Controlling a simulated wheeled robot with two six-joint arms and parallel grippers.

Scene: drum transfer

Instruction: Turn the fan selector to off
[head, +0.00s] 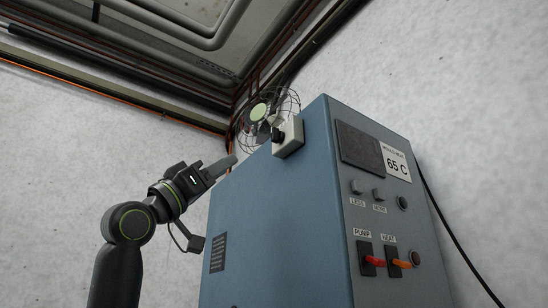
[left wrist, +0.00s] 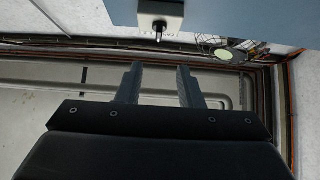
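The fan selector is a pale box (head: 290,138) with a black knob (head: 277,134), mounted high on the side of the blue cabinet. In the left wrist view the box (left wrist: 172,12) is at the top, with its knob (left wrist: 158,31) pointing toward the lower edge. My left gripper (head: 229,163) is left of and below the selector in the head view, apart from it. In the left wrist view my left gripper (left wrist: 160,84) has its two fingers spread with nothing between them. The knob's marked position is too small to read. My right gripper is in neither view.
A caged fan (head: 262,112) is behind the selector. The blue cabinet (head: 270,220) has a 65 C label (head: 397,164), small buttons, and pump (head: 374,261) and heat (head: 402,264) switches on its front. Pipes run along the ceiling edge.

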